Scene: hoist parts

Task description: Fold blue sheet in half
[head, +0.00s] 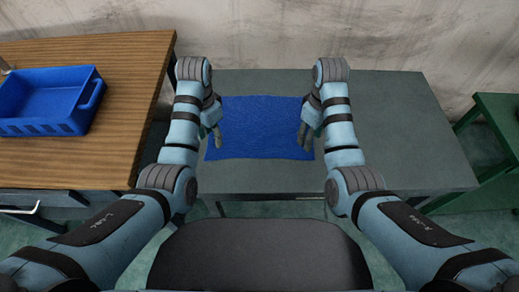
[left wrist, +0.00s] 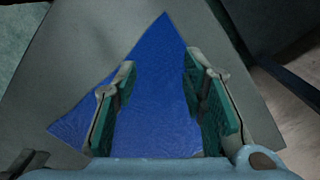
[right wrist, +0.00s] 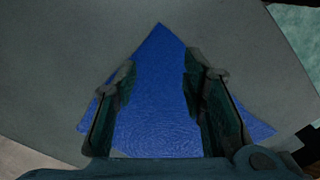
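A blue sheet (head: 262,128) lies flat and spread out on the grey table, roughly rectangular. My left gripper (head: 217,133) is over the sheet's left edge in the head view. In the left wrist view its two fingers (left wrist: 158,95) are apart with the blue sheet (left wrist: 155,70) below and a corner pointing away. My right gripper (head: 303,134) is over the sheet's right edge. In the right wrist view its fingers (right wrist: 160,95) are also apart, with a sheet corner (right wrist: 158,50) between and beyond them. Both grippers are empty. My forearms hide parts of the sheet's side edges.
The grey table (head: 400,140) has clear room to the right of the sheet. A wooden table (head: 110,150) at the left bears a blue crate (head: 50,127). A green table (head: 500,115) stands at the right. A concrete wall (head: 270,35) is behind.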

